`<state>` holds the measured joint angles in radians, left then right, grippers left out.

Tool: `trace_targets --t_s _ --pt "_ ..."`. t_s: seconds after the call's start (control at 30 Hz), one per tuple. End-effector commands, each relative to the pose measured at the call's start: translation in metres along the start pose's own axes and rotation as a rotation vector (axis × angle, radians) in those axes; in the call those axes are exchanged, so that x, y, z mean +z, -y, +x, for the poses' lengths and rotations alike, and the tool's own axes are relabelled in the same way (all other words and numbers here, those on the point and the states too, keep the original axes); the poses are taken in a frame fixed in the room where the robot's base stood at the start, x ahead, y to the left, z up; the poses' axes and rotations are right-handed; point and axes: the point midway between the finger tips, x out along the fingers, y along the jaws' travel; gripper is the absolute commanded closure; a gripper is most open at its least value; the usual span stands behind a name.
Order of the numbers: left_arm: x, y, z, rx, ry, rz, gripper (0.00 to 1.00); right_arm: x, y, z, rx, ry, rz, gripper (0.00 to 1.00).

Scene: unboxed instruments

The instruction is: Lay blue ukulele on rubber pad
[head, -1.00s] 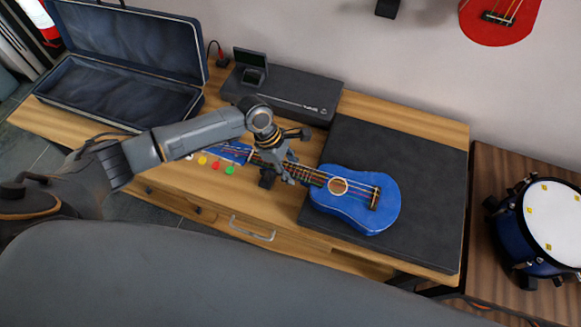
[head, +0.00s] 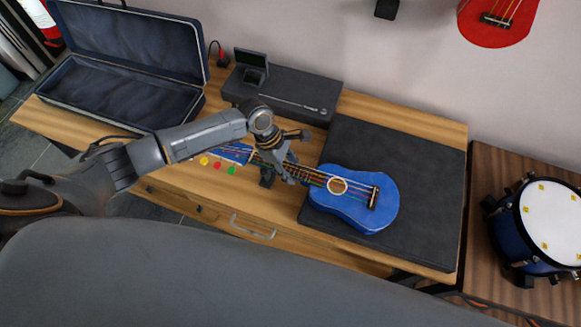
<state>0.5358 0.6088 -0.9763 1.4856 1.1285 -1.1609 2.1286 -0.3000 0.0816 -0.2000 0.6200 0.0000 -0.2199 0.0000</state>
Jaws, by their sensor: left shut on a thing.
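The blue ukulele (head: 352,212) shows in the head view with its strings facing up. Its body is over the left part of the dark rubber pad (head: 420,180), and its neck points left past the pad's edge. I cannot tell whether the body touches the pad. My left gripper (head: 282,172) is shut on the neck of the ukulele. The gripper and wrist hide part of the neck; the blue headstock with coloured pegs shows to their left. My right gripper is not in view.
An open case (head: 118,95) lies at the table's left end. A black device box (head: 285,92) with a small raised screen stands at the back. A drum (head: 543,225) stands on a separate brown surface at right. A red ukulele (head: 492,22) hangs on the wall.

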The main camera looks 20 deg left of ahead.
Motion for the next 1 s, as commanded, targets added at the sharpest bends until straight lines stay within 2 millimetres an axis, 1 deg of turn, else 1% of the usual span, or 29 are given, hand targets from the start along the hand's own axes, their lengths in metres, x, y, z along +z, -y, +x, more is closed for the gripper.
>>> trace_targets --t_s 0.4,0.43,0.53,0.57,0.87,0.97,1.0 --pt "-0.001 0.001 0.003 -0.001 -0.001 0.000 0.95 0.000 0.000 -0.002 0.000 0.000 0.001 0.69" --pt "-0.001 0.001 0.003 -0.001 -0.001 0.000 0.58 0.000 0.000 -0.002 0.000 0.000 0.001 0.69" --pt "-0.001 0.001 0.003 -0.001 -0.001 0.000 0.38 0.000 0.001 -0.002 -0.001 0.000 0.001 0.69" --pt "-0.001 0.001 0.003 -0.001 -0.001 0.000 0.36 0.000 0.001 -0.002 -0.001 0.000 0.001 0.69" --pt "-0.003 0.001 0.003 -0.003 -0.005 -0.001 0.36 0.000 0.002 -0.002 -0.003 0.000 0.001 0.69" --pt "-0.003 0.001 -0.004 -0.002 -0.004 0.000 0.36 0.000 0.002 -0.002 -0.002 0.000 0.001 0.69" --pt "-0.002 0.001 -0.010 0.000 -0.003 0.001 0.36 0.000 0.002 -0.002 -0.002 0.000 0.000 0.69"
